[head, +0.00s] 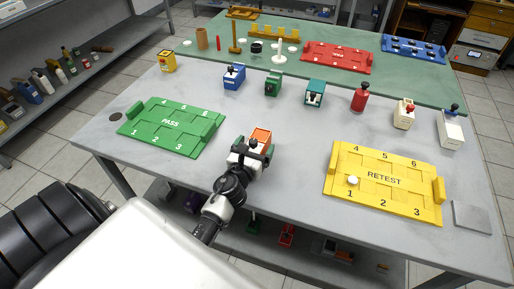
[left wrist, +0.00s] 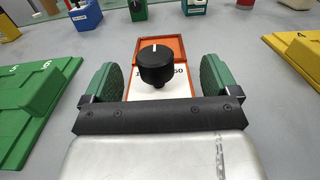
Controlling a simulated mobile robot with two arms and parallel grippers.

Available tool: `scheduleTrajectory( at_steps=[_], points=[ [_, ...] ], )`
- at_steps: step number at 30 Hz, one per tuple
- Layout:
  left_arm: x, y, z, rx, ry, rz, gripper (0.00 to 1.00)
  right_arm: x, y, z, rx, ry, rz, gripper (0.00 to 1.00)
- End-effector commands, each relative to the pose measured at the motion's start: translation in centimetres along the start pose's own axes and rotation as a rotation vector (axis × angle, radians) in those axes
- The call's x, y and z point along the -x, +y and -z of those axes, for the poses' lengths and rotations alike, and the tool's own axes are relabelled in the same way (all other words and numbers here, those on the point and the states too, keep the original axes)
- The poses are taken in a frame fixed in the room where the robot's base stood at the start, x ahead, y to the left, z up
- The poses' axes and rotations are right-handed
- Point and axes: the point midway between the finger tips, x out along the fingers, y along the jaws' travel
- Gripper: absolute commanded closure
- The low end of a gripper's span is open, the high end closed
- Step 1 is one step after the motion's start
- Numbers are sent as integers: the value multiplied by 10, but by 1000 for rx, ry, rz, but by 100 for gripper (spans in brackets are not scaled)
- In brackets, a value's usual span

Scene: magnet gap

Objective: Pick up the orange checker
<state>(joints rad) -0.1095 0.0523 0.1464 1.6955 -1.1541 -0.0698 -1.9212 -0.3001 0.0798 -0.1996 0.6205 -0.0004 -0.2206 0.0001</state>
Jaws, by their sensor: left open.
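The orange checker (head: 260,135) is a small box with an orange end and a white face with partly hidden dark print; it stands on the grey table between the green and yellow trays. In the left wrist view the orange checker (left wrist: 176,45) lies straight ahead, with a round black knob (left wrist: 156,64) standing up from it. My left gripper (head: 253,149) is open, its green-padded fingers on either side of the checker's near part. The left wrist view shows a gap between each pad and the checker. My right gripper is not in view.
A green PASS tray (head: 172,128) lies to the left and a yellow RETEST tray (head: 385,178) with a white piece to the right. Behind stand several checkers, such as a blue one (head: 234,79), a green one (head: 272,85) and a red one (head: 360,98).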

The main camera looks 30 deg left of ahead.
Motion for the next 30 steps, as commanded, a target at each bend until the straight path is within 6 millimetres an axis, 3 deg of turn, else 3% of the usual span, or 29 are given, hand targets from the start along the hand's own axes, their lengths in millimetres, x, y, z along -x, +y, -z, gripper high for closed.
scheduleTrajectory(
  at_steps=[3, 15, 23, 30],
  points=[
    [0, 0, 0, 0, 0, 0, 11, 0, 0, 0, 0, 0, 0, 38],
    [0, 0, -1, 0, -1, 1, 70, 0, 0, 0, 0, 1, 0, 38],
    [0, 0, -3, 0, -2, 1, 70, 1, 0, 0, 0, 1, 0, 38],
    [0, 0, -26, -4, -4, 3, 70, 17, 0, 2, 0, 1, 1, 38]
  ],
)
